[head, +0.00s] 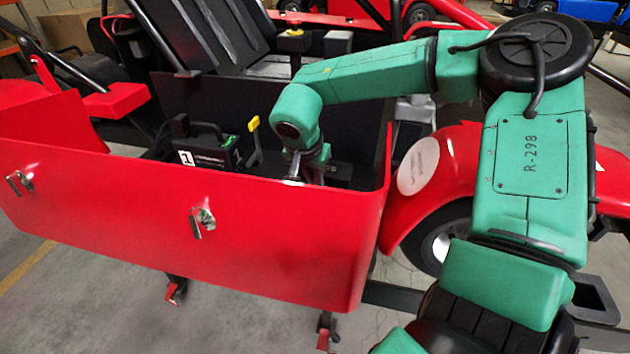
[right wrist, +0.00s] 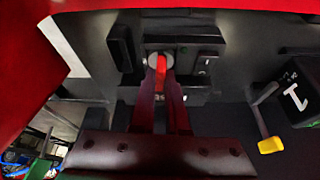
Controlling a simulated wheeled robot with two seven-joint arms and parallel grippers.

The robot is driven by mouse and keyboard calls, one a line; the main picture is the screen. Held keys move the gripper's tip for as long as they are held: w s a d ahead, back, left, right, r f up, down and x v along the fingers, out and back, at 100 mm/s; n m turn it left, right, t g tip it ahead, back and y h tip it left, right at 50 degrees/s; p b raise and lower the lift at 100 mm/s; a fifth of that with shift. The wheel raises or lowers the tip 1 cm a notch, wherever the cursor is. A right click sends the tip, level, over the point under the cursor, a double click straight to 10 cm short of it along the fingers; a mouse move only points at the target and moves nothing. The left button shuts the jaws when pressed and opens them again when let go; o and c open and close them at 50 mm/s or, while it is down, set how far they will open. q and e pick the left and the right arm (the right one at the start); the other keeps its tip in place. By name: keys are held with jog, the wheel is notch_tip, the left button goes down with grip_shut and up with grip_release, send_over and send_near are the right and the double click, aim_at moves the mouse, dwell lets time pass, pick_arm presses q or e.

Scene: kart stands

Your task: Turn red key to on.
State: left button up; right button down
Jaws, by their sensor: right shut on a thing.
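The red key (right wrist: 160,66) shows in the right wrist view, set in a round pale switch on a dark panel (right wrist: 197,62). It stands about upright in the picture. My right gripper (right wrist: 161,84) has its two fingers close on either side of the key and is shut on it. In the head view my green right arm reaches down behind the red side panel, and the right gripper (head: 308,178) is partly hidden there; the key itself is hidden. My left gripper is in neither view.
The kart's red side panel (head: 200,235) stands close in front of the right gripper. A yellow-tipped lever (head: 253,124) and a black box marked 1 (head: 205,150) are left of it. The yellow tip also shows in the right wrist view (right wrist: 270,145).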

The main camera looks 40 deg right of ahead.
jog(key=shift+w+f+m+g+b, duration=0.15)
jog(key=shift+m+g+b, duration=0.25)
jog(key=shift+m+b, duration=0.6)
jog(key=shift+m+g+h, duration=0.3)
jog(key=shift+m+g, duration=0.1)
jog(key=shift+m, duration=0.9)
jog(key=shift+m+b, duration=0.3)
jog(key=c, duration=1.2)
grip_release()
jog(key=shift+m+g, duration=0.3)
jog(key=o, duration=0.4)
jog(key=shift+c, duration=0.2)
jog(key=shift+r, duration=0.25)
